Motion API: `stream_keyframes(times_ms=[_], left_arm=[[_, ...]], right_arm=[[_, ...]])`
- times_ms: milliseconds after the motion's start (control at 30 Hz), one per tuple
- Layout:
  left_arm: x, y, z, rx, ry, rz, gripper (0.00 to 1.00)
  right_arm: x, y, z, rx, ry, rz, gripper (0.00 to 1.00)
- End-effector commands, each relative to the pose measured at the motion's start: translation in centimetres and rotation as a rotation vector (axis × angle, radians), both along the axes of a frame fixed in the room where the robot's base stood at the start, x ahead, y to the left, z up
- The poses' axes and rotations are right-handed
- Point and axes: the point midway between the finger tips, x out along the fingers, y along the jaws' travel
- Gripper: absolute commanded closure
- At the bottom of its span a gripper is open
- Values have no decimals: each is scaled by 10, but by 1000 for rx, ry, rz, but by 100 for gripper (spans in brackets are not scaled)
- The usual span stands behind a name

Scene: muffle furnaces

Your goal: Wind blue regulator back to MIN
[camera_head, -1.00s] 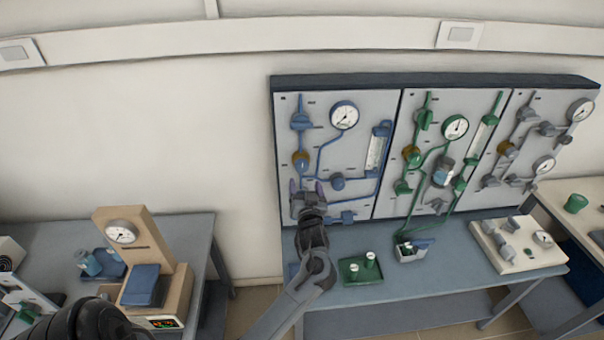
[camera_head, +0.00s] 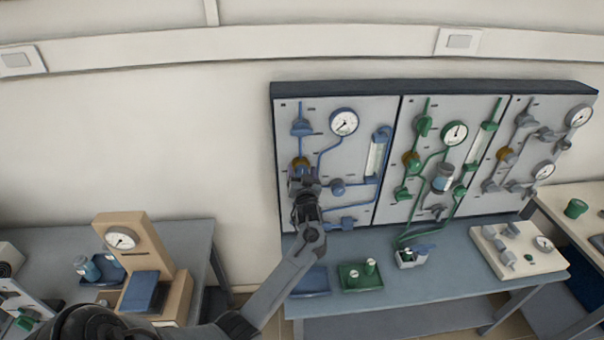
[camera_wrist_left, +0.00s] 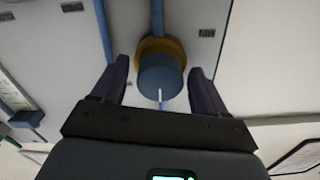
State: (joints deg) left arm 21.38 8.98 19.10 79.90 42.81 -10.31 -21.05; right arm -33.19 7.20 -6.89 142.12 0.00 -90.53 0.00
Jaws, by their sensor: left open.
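The blue regulator knob (camera_wrist_left: 160,78) shows in the left wrist view with a white line on its face and an orange-brown collar (camera_wrist_left: 158,48) behind it. In the head view, part of the collar (camera_head: 300,163) shows above my gripper, which hides most of the knob. My left gripper (camera_head: 302,178) is at the blue panel (camera_head: 340,195). In the left wrist view its open fingers (camera_wrist_left: 160,82) stand on both sides of the knob, with gaps visible. The blue panel's gauge (camera_head: 344,122) is up and right of the gripper. My right gripper is not in view.
Blue pipes, a blue valve (camera_head: 338,187) and a flow tube (camera_head: 376,158) lie right of the gripper. A green panel (camera_head: 425,155) and a grey panel (camera_head: 545,130) adjoin.

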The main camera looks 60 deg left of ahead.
Motion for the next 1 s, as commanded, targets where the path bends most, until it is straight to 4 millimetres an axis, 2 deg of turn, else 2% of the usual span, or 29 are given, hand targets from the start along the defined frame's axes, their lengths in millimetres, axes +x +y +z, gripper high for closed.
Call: stream_keyframes(times_ms=[133,400,500,767,1000], left_arm=[[0,0,0,0,0,0,28],[0,0,0,0,0,0,69],[0,0,0,0,0,0,81],[0,-1,0,-14,-27,0,81],[0,-1,-1,-70,-137,0,81]], right_arm=[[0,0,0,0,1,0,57],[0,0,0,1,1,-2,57],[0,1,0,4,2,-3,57],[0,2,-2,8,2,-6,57],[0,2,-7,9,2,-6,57]])
